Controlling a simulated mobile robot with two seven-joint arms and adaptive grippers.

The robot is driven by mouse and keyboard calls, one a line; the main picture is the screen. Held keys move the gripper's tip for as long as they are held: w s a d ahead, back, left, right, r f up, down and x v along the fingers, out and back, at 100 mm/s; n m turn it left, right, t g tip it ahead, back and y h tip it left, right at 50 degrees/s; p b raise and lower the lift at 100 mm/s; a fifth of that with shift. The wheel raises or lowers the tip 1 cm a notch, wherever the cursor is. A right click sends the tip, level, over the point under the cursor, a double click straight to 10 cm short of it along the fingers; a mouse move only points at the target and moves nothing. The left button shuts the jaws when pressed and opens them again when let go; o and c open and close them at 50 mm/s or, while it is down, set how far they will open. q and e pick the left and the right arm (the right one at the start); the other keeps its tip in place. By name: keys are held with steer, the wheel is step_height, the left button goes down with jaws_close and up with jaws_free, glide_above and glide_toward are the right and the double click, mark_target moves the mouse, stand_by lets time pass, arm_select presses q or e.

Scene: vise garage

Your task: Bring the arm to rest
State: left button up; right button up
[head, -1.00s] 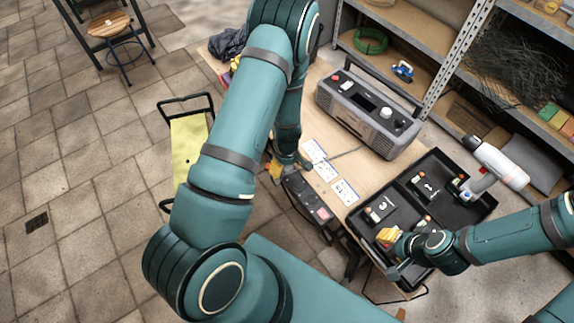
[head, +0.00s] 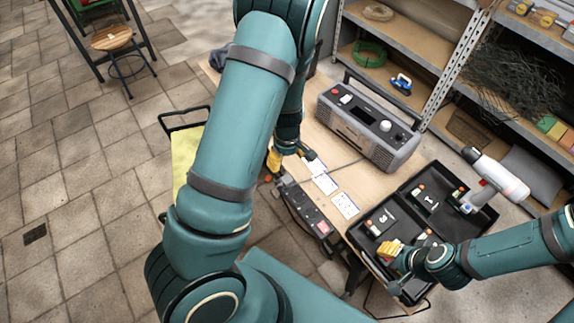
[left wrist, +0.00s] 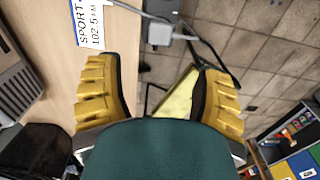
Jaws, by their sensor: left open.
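My left arm crosses the middle of the head view. Its gripper (head: 286,158) is over the table's near-left edge, beside the printed cards. In the left wrist view its yellow fingers (left wrist: 157,95) are wide apart with nothing held between them. A printed card (left wrist: 88,22) lies near the left finger. My right gripper (head: 390,249) is low over the open black case (head: 416,198) at the right, with yellow fingers showing. Whether they are apart or closed is too small to tell.
A grey radio (head: 368,125) stands on the wooden table (head: 330,145). A white and grey tool (head: 497,176) lies by the case. Metal shelves (head: 440,70) stand behind.

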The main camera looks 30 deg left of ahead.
arm_select(q)
steer(key=shift+r, duration=0.25)
stand_by(0.4)
steer(key=s+d+f+m, duration=0.2)
steer(key=d+f, duration=0.1)
steer(key=s+d+f+m, duration=0.3)
steer(key=shift+s+d+m+h, duration=0.2)
steer(key=shift+m+h, duration=0.1)
steer(key=shift+h, duration=0.1)
steer(key=d+m, duration=0.1)
steer(key=d, duration=0.1)
steer(key=s+d+m+h, duration=0.1)
steer(key=s+d+f+m, duration=0.1)
steer(key=d, duration=0.1)
steer(key=shift+s+d+t, duration=0.2)
steer(key=shift+d+t, duration=0.1)
steer(key=shift+t, duration=0.1)
steer(key=d+m, duration=0.1)
steer(key=s+d+m+h, duration=0.1)
steer(key=d, duration=0.1)
steer(key=d+r+m+t+h, duration=0.1)
steer(key=d, duration=0.1)
steer(key=shift+s+d+r, duration=0.1)
steer(key=shift+s+d, duration=0.05)
steer(key=shift+d, duration=0.05)
